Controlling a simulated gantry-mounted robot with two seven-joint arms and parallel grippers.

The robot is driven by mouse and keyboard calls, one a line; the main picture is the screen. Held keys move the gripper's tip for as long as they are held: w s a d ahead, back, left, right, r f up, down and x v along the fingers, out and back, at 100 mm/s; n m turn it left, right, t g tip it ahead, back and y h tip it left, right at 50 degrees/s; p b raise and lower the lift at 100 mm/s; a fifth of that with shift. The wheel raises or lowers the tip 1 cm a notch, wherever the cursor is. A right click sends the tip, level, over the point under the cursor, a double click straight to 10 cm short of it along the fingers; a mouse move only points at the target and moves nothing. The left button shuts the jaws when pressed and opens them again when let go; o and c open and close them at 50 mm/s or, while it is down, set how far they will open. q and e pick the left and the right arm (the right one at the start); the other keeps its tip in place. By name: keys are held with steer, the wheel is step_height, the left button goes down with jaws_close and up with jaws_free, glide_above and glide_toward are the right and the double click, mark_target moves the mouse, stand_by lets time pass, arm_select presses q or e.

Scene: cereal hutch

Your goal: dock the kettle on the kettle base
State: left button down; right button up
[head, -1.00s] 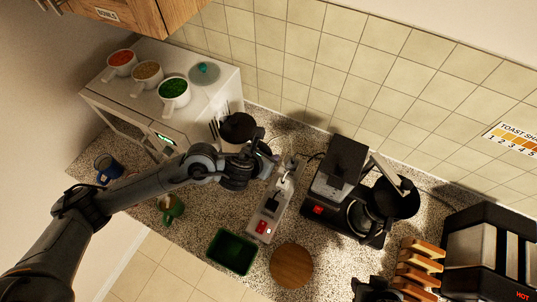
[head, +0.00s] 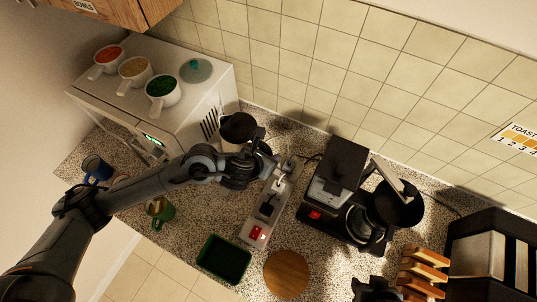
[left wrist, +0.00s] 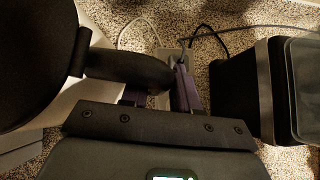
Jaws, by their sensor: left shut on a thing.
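The kettle (head: 238,127) shows in the head view as a black round lid with a dark handle, beside the white microwave's right side. My left gripper (head: 268,163) is at the kettle's handle side. In the left wrist view, the kettle's black lid (left wrist: 35,60) fills the upper left, with part of its pale body below. Its black handle reaches between the fingers of my left gripper (left wrist: 160,95), which is shut on it. The kettle base cannot be made out in either view. A dark part at the head view's bottom edge looks like my right gripper (head: 376,291); its jaws are unclear.
A power strip (head: 257,234) with plugs and a red switch lies right of the gripper. Beyond it stands a coffee maker (head: 338,172). The microwave (head: 213,98) carries several cups. A green tray (head: 223,260), round wooden board (head: 287,274), and mugs sit along the counter front.

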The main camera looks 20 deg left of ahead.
arm_select(q)
steer(key=shift+w+f+b, duration=0.1)
steer(key=shift+f+b, duration=0.55)
steer(key=shift+f, duration=0.2)
arm_select(e)
steer(key=shift+f, duration=0.95)
steer(key=shift+w, duration=0.1)
steer(key=shift+f, duration=0.15)
arm_select(q)
steer(key=shift+f+b, duration=0.2)
steer(key=shift+b, duration=0.1)
arm_select(e)
steer(key=shift+f, duration=0.1)
arm_select(q)
steer(key=shift+f+b, duration=0.5)
steer(key=shift+b, duration=0.1)
arm_select(e)
steer(key=shift+f, duration=0.6)
arm_select(q)
steer(key=c, duration=1.1)
jaws_free()
